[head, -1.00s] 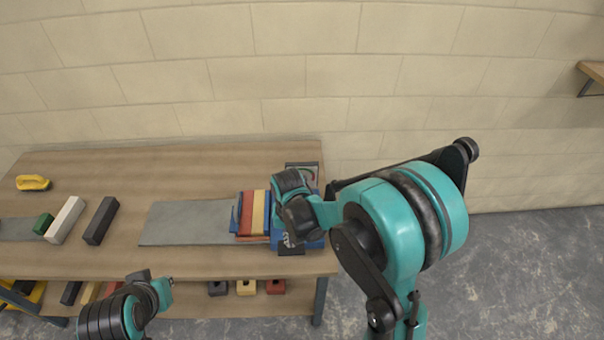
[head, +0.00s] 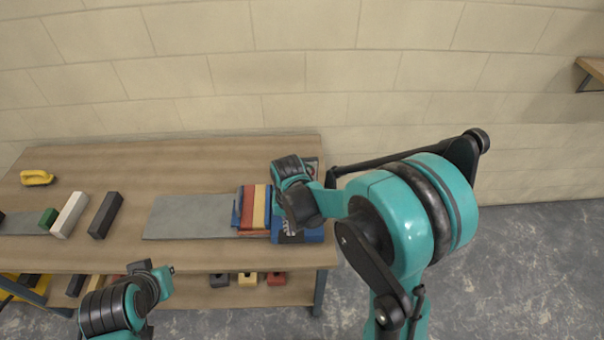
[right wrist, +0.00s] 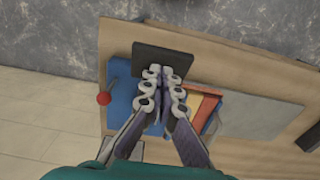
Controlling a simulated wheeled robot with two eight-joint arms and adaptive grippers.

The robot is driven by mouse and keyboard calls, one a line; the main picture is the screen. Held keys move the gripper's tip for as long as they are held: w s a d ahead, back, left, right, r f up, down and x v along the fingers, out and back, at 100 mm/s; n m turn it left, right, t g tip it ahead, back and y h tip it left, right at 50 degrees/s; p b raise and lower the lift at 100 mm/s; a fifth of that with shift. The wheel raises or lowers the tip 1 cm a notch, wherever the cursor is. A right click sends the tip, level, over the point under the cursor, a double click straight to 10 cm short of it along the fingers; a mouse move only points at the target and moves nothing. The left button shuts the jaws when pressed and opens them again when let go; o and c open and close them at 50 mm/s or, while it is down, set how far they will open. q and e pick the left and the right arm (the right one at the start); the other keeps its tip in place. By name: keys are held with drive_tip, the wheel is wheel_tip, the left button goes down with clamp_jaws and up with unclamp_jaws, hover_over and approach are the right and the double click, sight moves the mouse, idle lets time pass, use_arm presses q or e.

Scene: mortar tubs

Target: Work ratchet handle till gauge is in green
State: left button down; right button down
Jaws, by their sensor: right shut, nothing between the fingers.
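A blue device (head: 312,236) stands at the right end of the bench, mostly hidden in the head view by my right wrist. In the right wrist view its blue body (right wrist: 122,92) shows, with a dark plate (right wrist: 158,58) at one end and a thin lever with a red ball knob, the handle (right wrist: 104,98). My right gripper (right wrist: 158,74) is shut and empty. It appears over the device near the dark plate, to the side of the red knob and apart from it. The gauge face cannot be read. Of my left arm only links show; its fingers are out of sight.
Coloured slabs (head: 254,208) stand against the device's left side, next to a grey sheet (head: 185,216). White (head: 68,214) and dark (head: 105,215) bars, a green block (head: 48,217) and a yellow-handled tool (head: 37,178) lie further left. Several blocks sit on the lower shelf.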

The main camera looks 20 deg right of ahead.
wheel_tip(320, 180, down, 8)
drive_tip(key=b, duration=0.6)
drive_tip(key=shift+r+b, duration=0.2)
drive_tip(key=shift+b, duration=0.15)
wheel_tip(320, 180, up, 8)
drive_tip(key=p, duration=0.5)
drive_tip(key=shift+w+f+p, duration=0.1)
drive_tip(key=shift+f+p, duration=0.05)
drive_tip(key=shift+p, duration=0.15)
drive_tip(key=shift+f, duration=0.1)
idle(0.3)
